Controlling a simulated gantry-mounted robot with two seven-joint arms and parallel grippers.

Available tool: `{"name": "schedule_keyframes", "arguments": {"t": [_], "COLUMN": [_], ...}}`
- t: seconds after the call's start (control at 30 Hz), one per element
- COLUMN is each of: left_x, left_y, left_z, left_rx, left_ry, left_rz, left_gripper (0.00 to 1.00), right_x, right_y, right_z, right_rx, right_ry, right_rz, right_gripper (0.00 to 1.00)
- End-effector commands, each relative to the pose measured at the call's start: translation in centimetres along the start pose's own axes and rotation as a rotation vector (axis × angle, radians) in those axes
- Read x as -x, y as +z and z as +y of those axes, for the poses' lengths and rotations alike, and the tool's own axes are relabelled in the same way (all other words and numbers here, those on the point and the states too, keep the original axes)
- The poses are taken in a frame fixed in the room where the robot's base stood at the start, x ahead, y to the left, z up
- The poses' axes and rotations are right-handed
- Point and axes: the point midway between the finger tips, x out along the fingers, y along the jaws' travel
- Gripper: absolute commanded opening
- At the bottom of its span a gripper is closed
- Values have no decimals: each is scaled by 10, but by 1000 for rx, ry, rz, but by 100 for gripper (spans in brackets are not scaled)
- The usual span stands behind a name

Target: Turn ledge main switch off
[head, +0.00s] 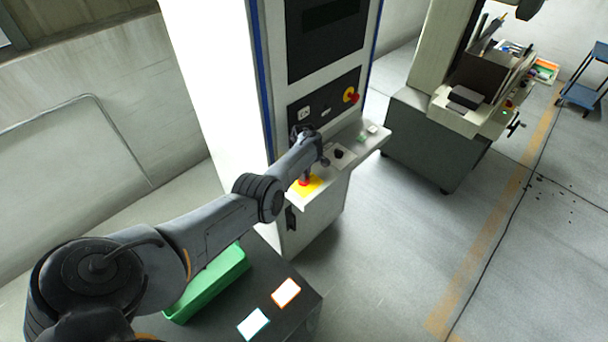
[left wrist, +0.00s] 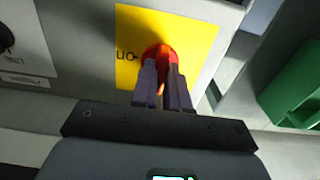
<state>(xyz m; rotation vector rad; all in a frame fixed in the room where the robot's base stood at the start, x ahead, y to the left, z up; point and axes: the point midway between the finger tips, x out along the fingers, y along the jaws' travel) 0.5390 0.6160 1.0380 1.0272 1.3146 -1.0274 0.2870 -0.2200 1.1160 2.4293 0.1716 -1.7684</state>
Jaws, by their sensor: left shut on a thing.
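The ledge main switch is a red knob (head: 304,183) on a yellow plate (head: 314,184), at the near end of the cabinet's ledge. In the left wrist view the red knob (left wrist: 160,54) sits on the yellow plate (left wrist: 206,38), with the word ON, upside down, beside it. My left gripper (left wrist: 164,82) is shut on the red knob, one dark finger on each side. The fingers hide the knob's lower part in that view. In the head view my forearm and wrist hide much of the gripper. My right gripper is not in view.
A black knob (head: 338,154) and green buttons (head: 365,136) are farther along the ledge. A second red-and-yellow switch (head: 351,95) is on the upright panel. A green bin (head: 212,283) and two cards lie on the dark table below.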

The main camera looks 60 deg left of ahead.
Motion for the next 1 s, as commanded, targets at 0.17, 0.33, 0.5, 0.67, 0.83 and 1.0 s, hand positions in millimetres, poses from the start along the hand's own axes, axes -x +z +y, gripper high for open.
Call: {"name": "schedule_keyframes", "arguments": {"t": [0.17,0.33,0.5,0.67,0.83,1.0], "left_x": [-2,-2,-2,-1,1,15], "left_y": [-1,-1,-1,-1,0,-1], "left_z": [-1,-1,-1,0,0,0], "left_rx": [7,6,6,5,4,5], "left_ry": [0,-1,0,0,0,1], "left_rz": [4,4,3,2,1,2], "left_gripper": [0,0,37,40,40,40], "right_x": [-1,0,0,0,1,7], "right_y": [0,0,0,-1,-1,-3], "right_z": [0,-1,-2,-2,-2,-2], "right_rx": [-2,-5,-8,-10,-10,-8], "right_ry": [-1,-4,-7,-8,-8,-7], "right_rz": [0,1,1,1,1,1], "right_gripper": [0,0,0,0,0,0]}}
